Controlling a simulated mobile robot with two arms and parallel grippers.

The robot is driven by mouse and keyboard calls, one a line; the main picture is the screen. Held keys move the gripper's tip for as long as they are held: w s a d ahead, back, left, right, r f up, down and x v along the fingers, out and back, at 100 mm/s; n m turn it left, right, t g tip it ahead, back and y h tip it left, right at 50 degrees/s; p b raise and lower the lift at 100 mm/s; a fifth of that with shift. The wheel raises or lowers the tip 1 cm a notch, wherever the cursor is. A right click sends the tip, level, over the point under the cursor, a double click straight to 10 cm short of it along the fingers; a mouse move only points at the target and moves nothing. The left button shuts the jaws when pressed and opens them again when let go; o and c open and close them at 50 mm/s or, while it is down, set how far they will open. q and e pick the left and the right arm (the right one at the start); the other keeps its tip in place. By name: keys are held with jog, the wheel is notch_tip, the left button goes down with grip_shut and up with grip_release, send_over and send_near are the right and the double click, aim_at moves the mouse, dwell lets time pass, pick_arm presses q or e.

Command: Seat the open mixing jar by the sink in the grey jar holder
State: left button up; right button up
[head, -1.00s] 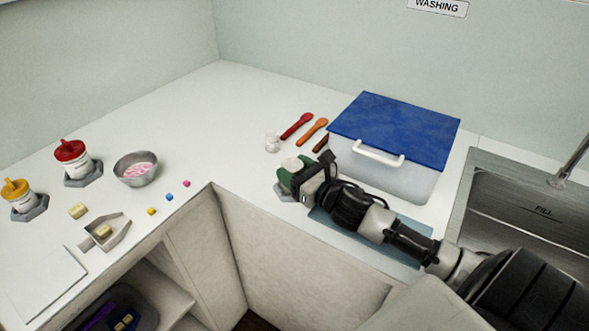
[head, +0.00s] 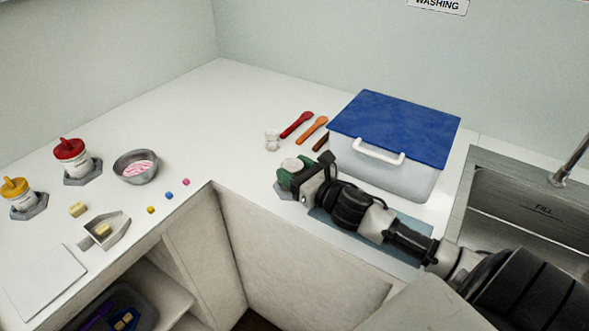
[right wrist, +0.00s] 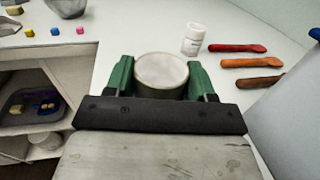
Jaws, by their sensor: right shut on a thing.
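My right gripper (head: 291,175) has green fingers and is shut on the mixing jar (head: 293,164). The jar is short and round with a pale top, and it looks upright. In the right wrist view the jar (right wrist: 161,70) sits between the two green fingers. A grey jar holder (head: 281,191) shows partly under the gripper and jar on the counter. My gripper hides most of it, and I cannot tell whether the jar's base rests in it. My left gripper is not in view.
A white bin with a blue lid (head: 395,125) stands just behind my right arm, with the sink (head: 525,200) to its right. Red-lidded (head: 72,155) and yellow-lidded (head: 19,194) jars stand at left.

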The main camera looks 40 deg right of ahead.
jog(key=o, duration=1)
jog(key=shift+s, duration=0.1)
jog(key=shift+s+d+f, duration=0.1)
jog(key=shift+s, duration=0.25)
jog(key=s, duration=0.3)
jog(key=s+d+b, duration=0.1)
jog(key=s, duration=0.2)
jog(key=s+b, duration=0.1)
jog(key=s, duration=0.2)
jog(key=shift+s+d, duration=0.4)
